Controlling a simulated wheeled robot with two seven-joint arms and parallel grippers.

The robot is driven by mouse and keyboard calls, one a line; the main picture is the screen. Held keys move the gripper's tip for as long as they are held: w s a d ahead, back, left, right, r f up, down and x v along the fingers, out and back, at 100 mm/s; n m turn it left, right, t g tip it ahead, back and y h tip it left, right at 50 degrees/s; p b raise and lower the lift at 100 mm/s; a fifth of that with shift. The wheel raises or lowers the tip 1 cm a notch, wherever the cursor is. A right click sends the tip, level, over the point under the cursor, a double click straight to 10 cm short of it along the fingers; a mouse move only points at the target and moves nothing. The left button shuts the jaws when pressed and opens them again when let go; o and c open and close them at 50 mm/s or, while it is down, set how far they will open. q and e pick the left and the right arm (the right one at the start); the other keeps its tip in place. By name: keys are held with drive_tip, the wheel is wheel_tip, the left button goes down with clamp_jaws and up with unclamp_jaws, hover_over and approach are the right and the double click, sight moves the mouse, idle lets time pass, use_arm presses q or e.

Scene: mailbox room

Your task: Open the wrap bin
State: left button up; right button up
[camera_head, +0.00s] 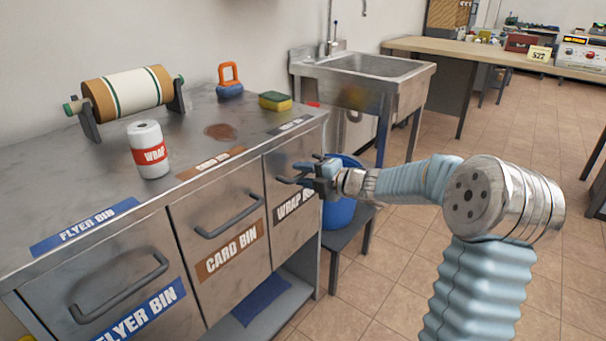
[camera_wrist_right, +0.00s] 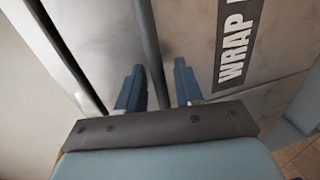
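The wrap bin (camera_head: 285,158) is the rightmost grey metal front of the cabinet, with a dark "WRAP" label partly hidden by my gripper. Its front looks closed. Its dark bar handle (camera_wrist_right: 150,45) runs down the right wrist view, beside the label (camera_wrist_right: 237,45). My right gripper (camera_head: 318,176) is at this handle in the head view. In the right wrist view its two blue fingers (camera_wrist_right: 158,88) stand apart with the bar between them. No clear grip on the bar shows. My left gripper is in neither view.
The card bin (camera_head: 215,235) and flyer bin (camera_head: 110,285) sit left of it, both closed. A wrap canister (camera_head: 148,150), a paper roll (camera_head: 127,95) and a sponge (camera_head: 274,101) stand on the countertop. A blue bucket (camera_head: 340,212) on a low stand is close behind my right gripper.

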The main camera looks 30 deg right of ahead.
drive_tip(key=shift+w+a, duration=0.15)
drive_tip(key=shift+w, duration=0.05)
clamp_jaws()
idle(0.3)
